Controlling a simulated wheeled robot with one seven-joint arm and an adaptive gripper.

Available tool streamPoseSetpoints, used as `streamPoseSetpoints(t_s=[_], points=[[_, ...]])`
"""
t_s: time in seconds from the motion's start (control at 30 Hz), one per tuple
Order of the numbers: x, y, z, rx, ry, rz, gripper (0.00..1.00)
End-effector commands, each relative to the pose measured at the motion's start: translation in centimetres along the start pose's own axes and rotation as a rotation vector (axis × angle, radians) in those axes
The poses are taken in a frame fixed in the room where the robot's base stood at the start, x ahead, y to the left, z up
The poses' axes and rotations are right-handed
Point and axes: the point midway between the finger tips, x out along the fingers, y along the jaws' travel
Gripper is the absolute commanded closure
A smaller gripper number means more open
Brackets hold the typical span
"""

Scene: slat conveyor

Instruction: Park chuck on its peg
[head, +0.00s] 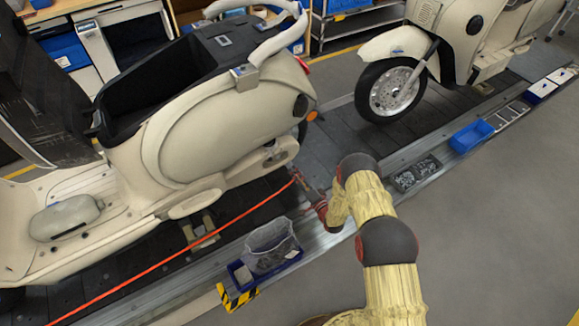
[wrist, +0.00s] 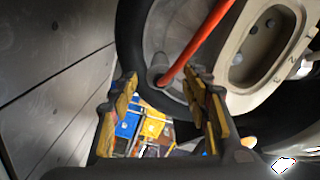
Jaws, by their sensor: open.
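My gripper (head: 303,182) is low beside the rear wheel of the near cream scooter (head: 225,115). In the wrist view its two yellow-padded fingers (wrist: 162,86) are apart. An orange hose (head: 180,244) runs up from the lower left to the gripper. In the wrist view the hose (wrist: 204,38) ends at a small grey cylindrical piece (wrist: 157,74), apparently the chuck, against the wheel's rim and between or just beyond the fingertips. I cannot tell whether a finger touches it. The chuck is too small to make out in the head view. I cannot make out the peg.
A blue tray with a clear bag (head: 270,248) sits on the conveyor's metal edge, left of my arm. Dark parts trays (head: 417,173) and a blue bin (head: 471,136) lie along that edge to the right. A second scooter (head: 440,50) stands behind. The grey floor at right is clear.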

Motion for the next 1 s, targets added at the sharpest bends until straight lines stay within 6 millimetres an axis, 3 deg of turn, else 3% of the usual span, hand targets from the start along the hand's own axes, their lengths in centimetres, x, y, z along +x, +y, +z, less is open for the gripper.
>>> streamPoseSetpoints(t_s=[0.6, 1.0], points=[[7.2, 0.2, 0.1, -0.001, 0.000, -0.002, 0.53], [8.8, 0.0, 0.0, -0.001, 0.000, -0.001, 0.53]])
